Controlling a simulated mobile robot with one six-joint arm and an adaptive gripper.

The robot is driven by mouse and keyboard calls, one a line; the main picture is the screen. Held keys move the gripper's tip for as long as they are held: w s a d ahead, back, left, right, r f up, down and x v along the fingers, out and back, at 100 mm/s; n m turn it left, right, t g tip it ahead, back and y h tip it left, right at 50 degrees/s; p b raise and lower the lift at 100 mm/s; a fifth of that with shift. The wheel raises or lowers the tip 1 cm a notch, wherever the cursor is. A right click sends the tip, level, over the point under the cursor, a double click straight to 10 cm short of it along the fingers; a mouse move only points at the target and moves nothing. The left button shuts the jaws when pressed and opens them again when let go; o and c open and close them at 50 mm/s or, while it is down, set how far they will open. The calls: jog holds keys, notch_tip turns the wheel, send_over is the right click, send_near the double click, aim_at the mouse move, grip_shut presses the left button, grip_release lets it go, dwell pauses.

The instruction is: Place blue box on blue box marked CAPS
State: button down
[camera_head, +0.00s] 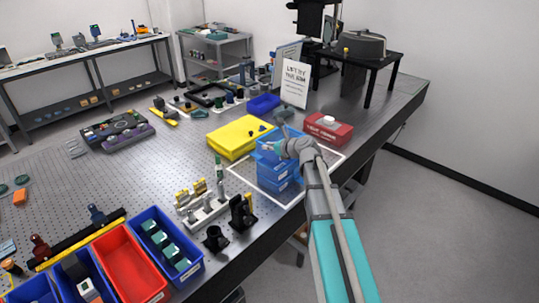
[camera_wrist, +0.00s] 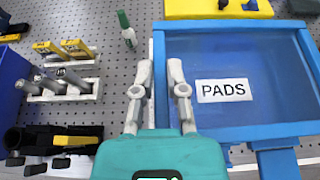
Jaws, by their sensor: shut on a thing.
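A blue box with a white label reading PADS (camera_wrist: 240,85) fills the right of the wrist view. It is open-topped, and its inside looks empty apart from the label. My gripper (camera_wrist: 161,68) is shut on its left wall, one finger on each side. In the head view my gripper (camera_head: 287,146) is at the right of this top blue box (camera_head: 265,154). Directly below it are stacked blue boxes (camera_head: 274,180) with small labels, too small to read, so I cannot tell which is marked CAPS. Whether the held box touches the stack is unclear.
The stack stands inside a white outline (camera_head: 242,178) near the bench edge. A yellow case (camera_head: 234,136) lies close behind left, a red box (camera_head: 328,129) behind right, and a white holder with upright tools (camera_head: 205,210) in front left.

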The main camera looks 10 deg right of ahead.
aim_at(269, 158)
jog(key=shift+w+f+b, duration=0.3)
jog(key=shift+f+b, duration=0.05)
jog(key=shift+f, duration=0.25)
notch_tip(269, 158, down, 2)
jog(key=shift+f+b, duration=0.2)
jog(key=shift+b, duration=1.05)
jog(key=shift+s, duration=0.1)
jog(key=c, duration=0.7)
grip_release()
jog(key=shift+s+r, duration=0.1)
jog(key=shift+p+v, duration=2.35)
jog(key=shift+v, duration=3.55)
